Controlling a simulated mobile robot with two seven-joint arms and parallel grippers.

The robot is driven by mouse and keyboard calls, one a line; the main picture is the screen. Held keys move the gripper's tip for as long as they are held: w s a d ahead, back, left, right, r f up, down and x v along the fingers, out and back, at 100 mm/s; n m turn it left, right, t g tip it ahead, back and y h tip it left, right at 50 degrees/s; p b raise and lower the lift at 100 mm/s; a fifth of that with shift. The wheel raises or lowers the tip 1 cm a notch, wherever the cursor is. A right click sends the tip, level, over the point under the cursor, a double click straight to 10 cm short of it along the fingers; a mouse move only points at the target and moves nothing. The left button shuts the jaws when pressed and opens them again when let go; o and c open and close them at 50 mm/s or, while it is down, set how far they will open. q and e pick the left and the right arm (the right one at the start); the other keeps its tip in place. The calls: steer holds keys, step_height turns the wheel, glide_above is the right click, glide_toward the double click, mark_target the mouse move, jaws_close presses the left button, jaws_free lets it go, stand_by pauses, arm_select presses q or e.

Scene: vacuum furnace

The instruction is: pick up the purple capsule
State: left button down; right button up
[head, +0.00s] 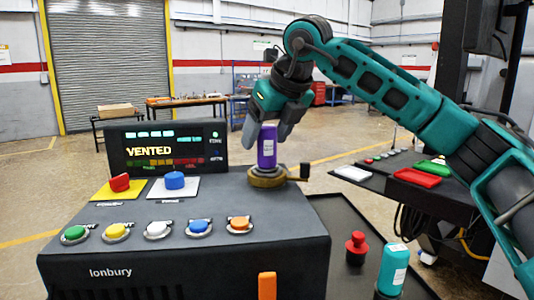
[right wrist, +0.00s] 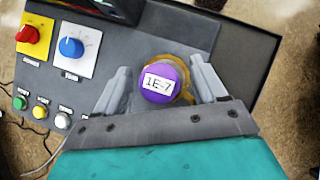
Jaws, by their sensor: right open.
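The purple capsule (head: 267,147) stands upright in a brass-coloured round seat (head: 266,178) on top of the dark furnace console. In the right wrist view the capsule (right wrist: 160,82) shows its purple top with a white label reading "1E-7". My right gripper (head: 267,138) is open, with one finger on each side of the capsule. My left gripper is not in view.
The console carries a display (head: 168,148) reading "VENTED", a red knob (head: 120,183), a blue knob (head: 174,180) and a row of coloured buttons. A small lever (head: 304,172) sits beside the seat.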

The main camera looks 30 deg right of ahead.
steer(key=shift+x, duration=0.9)
steer(key=shift+c, duration=0.2)
steer(key=c, duration=1.2)
